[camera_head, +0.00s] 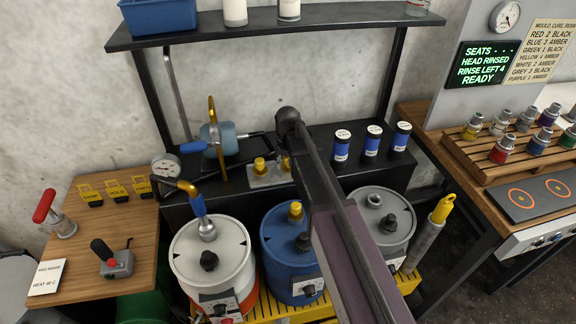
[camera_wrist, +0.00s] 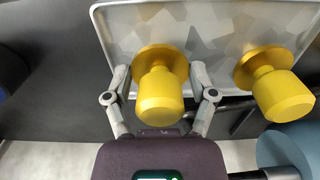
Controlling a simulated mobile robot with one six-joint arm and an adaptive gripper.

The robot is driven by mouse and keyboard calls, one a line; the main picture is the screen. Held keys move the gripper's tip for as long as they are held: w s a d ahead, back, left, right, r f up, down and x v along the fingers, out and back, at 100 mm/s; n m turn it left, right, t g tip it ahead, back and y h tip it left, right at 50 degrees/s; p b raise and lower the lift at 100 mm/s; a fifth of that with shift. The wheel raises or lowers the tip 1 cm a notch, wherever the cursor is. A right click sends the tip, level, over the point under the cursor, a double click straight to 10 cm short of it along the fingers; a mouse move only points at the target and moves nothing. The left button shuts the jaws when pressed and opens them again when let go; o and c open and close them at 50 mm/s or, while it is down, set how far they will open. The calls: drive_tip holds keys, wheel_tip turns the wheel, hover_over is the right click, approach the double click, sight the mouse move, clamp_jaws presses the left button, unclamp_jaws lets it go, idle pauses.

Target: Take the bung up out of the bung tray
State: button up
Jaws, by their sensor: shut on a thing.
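The metal bung tray (camera_head: 262,183) lies on the dark bench behind the drums, and it fills the top of the wrist view (camera_wrist: 220,25). Two yellow bungs are at it. In the wrist view my gripper (camera_wrist: 160,76) is shut on the left bung (camera_wrist: 161,97), one finger on each side. That bung is at the tray; I cannot tell whether it is lifted clear. The other bung (camera_wrist: 281,94) stands free to the right, and shows in the head view (camera_head: 260,166). In the head view my arm hides most of the gripper and the held bung.
A blue-grey cylinder (camera_head: 222,138) with a yellow ring stands left of the tray. Several blue-labelled jars, one of them here (camera_head: 342,145), stand to the right. A shelf (camera_head: 270,22) hangs above. White, blue (camera_head: 288,255) and grey drums stand in front.

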drive_tip(key=shift+r, duration=0.15)
wheel_tip(320, 180, up, 4)
drive_tip(key=p, duration=0.4)
drive_tip(key=shift+f, duration=0.2)
drive_tip(key=s+r+p, duration=0.1)
drive_tip(key=s, duration=1.5)
drive_tip(key=shift+a, duration=0.4)
drive_tip(key=shift+r, duration=0.15)
drive_tip(key=shift+r+p, duration=1.4)
drive_tip(key=shift+p, duration=0.1)
